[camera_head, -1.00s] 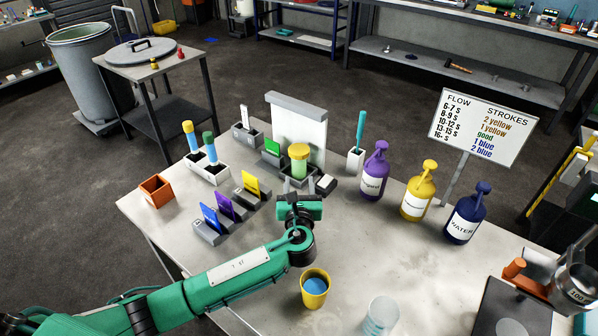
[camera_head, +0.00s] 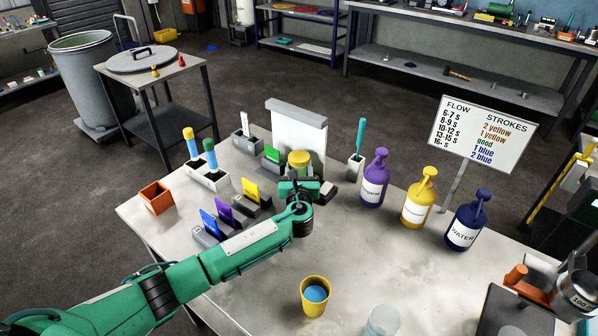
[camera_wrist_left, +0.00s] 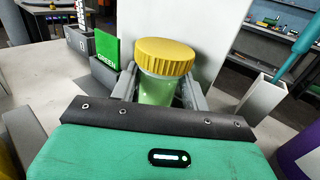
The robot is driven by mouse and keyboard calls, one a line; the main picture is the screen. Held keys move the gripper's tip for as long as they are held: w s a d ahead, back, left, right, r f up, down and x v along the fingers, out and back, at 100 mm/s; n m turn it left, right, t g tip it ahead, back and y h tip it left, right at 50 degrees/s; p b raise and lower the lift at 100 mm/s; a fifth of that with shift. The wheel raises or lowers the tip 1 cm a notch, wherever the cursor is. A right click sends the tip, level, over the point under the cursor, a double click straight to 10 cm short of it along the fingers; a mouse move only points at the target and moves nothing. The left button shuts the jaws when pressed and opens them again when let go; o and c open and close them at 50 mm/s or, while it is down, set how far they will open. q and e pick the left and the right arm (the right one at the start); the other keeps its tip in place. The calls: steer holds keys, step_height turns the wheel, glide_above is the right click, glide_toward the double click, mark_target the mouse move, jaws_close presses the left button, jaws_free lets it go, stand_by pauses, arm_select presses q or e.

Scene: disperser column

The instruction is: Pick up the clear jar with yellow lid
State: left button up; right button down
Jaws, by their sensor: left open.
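The clear jar with a yellow lid (camera_head: 299,158) stands upright near the back of the table, in front of a white panel. In the left wrist view its ribbed yellow lid (camera_wrist_left: 165,56) and greenish clear body (camera_wrist_left: 156,90) show between the fingers. My left gripper (camera_head: 300,180) is open, with one finger on each side of the jar body below the lid. I cannot tell whether the fingers touch it. The gripper hides the jar's lower part in the head view. My right gripper is not in view.
A green card (camera_head: 272,153) in a grey holder stands left of the jar. The white panel (camera_head: 297,128) is close behind. A white holder with a teal stick (camera_head: 360,140) and a purple bottle (camera_head: 375,178) stand to the right. A yellow cup (camera_head: 315,296) is nearer the front.

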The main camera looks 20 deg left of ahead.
arm_select(q)
steer(key=shift+x, duration=1.45)
steer(key=c, duration=0.7)
steer(key=shift+r, duration=0.1)
steer(key=shift+c, duration=0.2)
